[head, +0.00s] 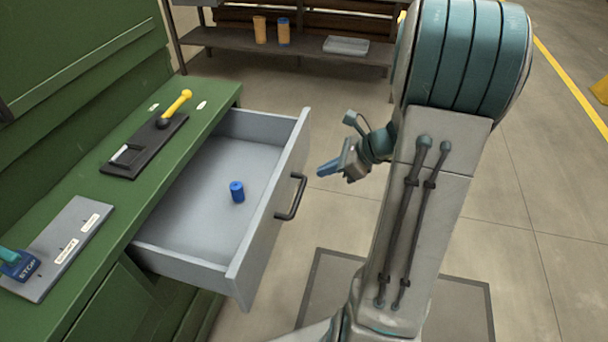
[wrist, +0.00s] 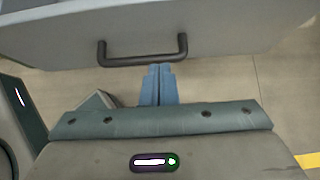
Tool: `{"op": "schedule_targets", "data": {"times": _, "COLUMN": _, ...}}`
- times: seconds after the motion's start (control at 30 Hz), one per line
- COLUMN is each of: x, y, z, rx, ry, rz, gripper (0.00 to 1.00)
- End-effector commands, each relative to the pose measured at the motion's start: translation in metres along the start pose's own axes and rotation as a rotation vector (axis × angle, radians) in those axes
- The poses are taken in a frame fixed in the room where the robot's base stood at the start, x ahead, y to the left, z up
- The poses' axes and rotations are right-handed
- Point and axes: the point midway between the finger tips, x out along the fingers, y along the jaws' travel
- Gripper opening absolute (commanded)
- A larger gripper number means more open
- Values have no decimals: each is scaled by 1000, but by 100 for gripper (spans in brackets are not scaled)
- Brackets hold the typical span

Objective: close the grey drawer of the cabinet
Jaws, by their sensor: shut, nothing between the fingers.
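The grey drawer (head: 268,230) is pulled well out of the green cabinet (head: 215,97). A dark bar handle (head: 291,197) is on its front; the drawer front (wrist: 220,28) and the handle (wrist: 142,58) also show in the wrist view. A small blue cylinder (head: 237,191) stands inside the drawer. My gripper (head: 322,171) is shut and empty, to the right of the drawer front and apart from it in the head view. In the wrist view the blue fingers (wrist: 158,70) are together, pointing at the drawer front near the handle.
On the cabinet top are a black plate with a yellow-handled lever (head: 176,105) and a grey labelled panel (head: 62,245) with a blue stop switch (head: 18,264). A shelf (head: 225,39) with two orange containers and a tray stands behind.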

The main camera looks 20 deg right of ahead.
Motion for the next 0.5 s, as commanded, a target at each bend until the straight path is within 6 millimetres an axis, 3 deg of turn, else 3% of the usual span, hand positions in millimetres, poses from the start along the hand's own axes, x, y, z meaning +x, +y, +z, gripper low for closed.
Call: {"op": "schedule_targets", "data": {"times": 0.5, "x": 84, "y": 1, "z": -1, "rx": 1, "ry": -1, "rz": 3, "gripper": 0}}
